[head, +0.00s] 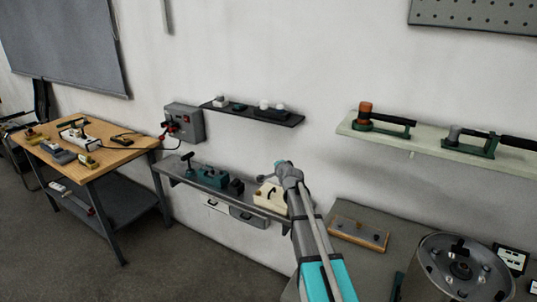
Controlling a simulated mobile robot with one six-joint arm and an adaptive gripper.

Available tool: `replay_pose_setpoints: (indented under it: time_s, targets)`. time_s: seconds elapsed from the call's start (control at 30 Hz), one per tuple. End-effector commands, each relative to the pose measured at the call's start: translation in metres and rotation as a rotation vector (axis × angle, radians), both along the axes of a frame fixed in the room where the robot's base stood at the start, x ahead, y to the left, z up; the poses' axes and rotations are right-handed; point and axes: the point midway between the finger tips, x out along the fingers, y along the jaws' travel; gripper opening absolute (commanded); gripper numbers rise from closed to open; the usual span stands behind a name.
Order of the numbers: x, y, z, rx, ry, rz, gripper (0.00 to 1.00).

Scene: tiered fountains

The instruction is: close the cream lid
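A cream box (268,198) stands at the right end of the low grey shelf (175,177) in the head view. It is small, with a dark mark on its front. My arm partly covers its right side. I cannot make out whether its lid is raised or down. My arm reaches up from the bottom of the picture. Its end, with my gripper (266,178), is at the box's upper edge in the picture. The fingers are too small to tell open from shut, and I cannot tell whether they touch the box.
Teal devices (212,177) and a small dark block (237,187) stand left of the box. A narrow black shelf (285,121) hangs above. A grey drawer (247,217) is below. A wooden workbench (100,165) is left; a grey bench (350,260) with a round metal drum (440,285) is right.

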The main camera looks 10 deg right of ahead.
Motion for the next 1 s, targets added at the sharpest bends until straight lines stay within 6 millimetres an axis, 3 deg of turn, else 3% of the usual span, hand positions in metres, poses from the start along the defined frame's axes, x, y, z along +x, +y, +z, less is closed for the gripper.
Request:
replay_pose_setpoints:
  time_s: [0.5,1.0]
  targets:
    - [-0.024,0.034,0.043,-0.001,0.001,0.003,0.00]
    - [-0.028,0.041,0.049,0.000,0.001,0.002,0.00]
